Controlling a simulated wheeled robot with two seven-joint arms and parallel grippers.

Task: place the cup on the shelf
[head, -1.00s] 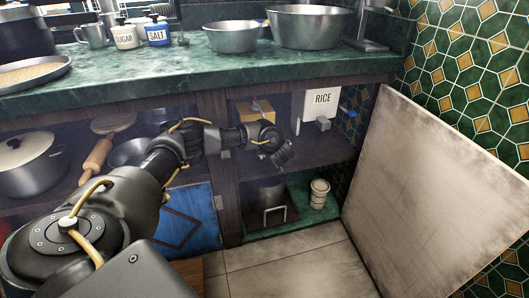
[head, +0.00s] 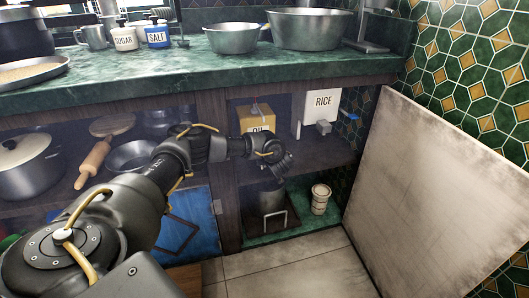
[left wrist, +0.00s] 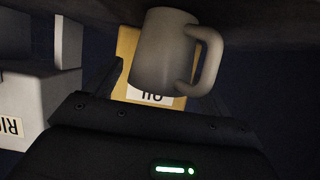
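The cup is a grey mug (left wrist: 160,55), large in the left wrist view, which is upside down. Its handle points right and its base is towards the picture's top, by the dark shelf surface. I cannot tell whether the base touches the shelf (head: 326,153). My left gripper (head: 283,165) is at the shelf's front in the head view, and I cannot make out the mug there. In the wrist view a dark finger stands left of the mug with a gap between them, so the gripper looks open around it. The other finger is hard to see. My right gripper is out of view.
A yellow oil box (head: 256,117) stands behind the mug, and a white rice box (head: 322,103) is beside it. The counter (head: 150,68) overhangs the shelf. An open door panel (head: 420,195) bounds the right.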

